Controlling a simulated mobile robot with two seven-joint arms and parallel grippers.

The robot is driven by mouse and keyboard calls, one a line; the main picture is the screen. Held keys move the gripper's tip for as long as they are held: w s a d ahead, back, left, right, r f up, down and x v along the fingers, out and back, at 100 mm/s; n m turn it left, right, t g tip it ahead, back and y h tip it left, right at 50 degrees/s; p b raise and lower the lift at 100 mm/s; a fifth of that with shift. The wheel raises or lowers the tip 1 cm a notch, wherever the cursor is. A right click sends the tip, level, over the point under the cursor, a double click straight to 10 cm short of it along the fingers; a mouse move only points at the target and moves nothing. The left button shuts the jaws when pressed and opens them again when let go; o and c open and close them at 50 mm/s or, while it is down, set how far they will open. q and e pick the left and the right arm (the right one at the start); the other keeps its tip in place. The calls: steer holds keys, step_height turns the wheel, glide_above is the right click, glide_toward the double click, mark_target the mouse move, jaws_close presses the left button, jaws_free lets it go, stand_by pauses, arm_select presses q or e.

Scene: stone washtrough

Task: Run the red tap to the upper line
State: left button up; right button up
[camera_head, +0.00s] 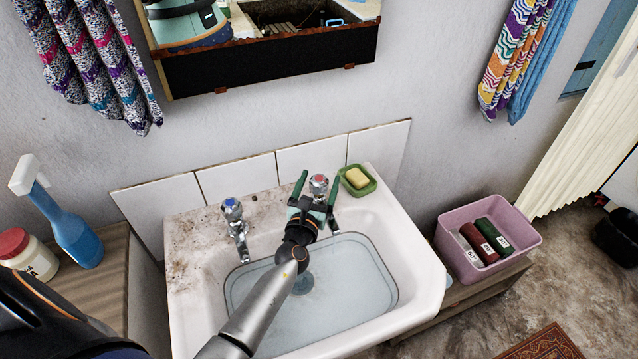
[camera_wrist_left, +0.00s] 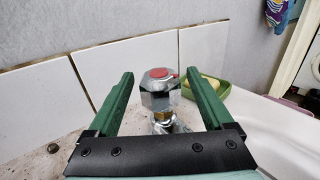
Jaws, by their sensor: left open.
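The red tap (camera_head: 318,184) is a chrome tap with a red-marked top at the back right of the white basin (camera_head: 190,315). My open left gripper (camera_head: 319,178) has its green fingers on either side of the tap's head. In the left wrist view the tap head (camera_wrist_left: 160,92) stands between the fingers (camera_wrist_left: 159,73), with a gap on both sides. Clear water (camera_head: 345,290) stands in the basin. A thin dark line runs around the basin wall close to the water's edge; I cannot tell a second line. The red tap's spout is mostly hidden, and I see no stream.
A blue-marked tap (camera_head: 233,215) stands to the left. A green dish (camera_head: 358,181) with yellow soap is close on the red tap's right. A pink tub (camera_head: 450,225) stands right of the basin, a blue spray bottle (camera_head: 75,235) at left. A mirror (camera_head: 270,60) hangs above.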

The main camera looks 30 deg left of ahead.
arm_select(q)
steer(key=shift+c, duration=0.2)
jaws_close()
stand_by(0.6)
